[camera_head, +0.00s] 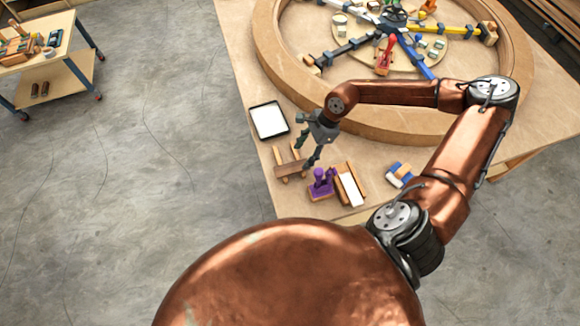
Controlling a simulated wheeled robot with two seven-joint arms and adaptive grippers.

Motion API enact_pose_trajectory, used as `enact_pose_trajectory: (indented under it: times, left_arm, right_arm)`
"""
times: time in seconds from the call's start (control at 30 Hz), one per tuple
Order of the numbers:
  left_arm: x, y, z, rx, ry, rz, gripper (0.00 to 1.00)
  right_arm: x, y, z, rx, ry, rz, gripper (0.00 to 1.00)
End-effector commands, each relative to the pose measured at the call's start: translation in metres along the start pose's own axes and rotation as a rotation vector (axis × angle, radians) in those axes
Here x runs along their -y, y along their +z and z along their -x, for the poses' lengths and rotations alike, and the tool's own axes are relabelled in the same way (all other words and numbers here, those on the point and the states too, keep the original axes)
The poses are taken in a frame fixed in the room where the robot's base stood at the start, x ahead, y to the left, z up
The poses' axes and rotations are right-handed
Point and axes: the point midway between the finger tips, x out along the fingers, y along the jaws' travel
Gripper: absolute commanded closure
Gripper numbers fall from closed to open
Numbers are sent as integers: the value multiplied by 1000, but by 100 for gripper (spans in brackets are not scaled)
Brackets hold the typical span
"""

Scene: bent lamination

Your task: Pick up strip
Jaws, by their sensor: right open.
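My right gripper (297,150) hangs over the left edge area of the workbench (243,60), with its grey fingers apart and empty. Beneath and just left of its fingers is a small wooden rack (291,169) with upright pieces. A wooden holder (342,189) to the right has a pale white strip (350,188) lying lengthwise in it. I cannot tell whether this is the strip of the task. The gripper is above and left of that holder, apart from it. My left gripper is not in view.
A purple tool (321,183) stands close beside the holder. A black-rimmed white tray (269,119) lies to the left. Blue, white and tan blocks (399,174) lie to the right. A large curved wooden ring (264,40) fills the back. A cart (58,66) stands far left.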

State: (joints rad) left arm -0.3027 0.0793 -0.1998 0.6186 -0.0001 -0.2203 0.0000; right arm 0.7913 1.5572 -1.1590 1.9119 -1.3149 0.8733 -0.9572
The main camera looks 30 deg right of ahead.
Motion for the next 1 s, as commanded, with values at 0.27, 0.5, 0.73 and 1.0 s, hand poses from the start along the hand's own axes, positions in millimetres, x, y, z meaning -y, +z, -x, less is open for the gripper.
enact_pose_trajectory:
  times: [0.27,0.5,0.73,1.0]
  left_arm:
    - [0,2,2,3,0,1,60]
    - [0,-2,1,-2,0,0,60]
    - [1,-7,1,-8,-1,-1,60]
    - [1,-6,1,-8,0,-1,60]
  right_arm:
    - [0,5,-33,5,3,-1,47]
    - [0,6,-63,6,1,-3,47]
    - [0,6,-65,6,0,-4,47]
    - [0,6,-65,6,0,-4,63]
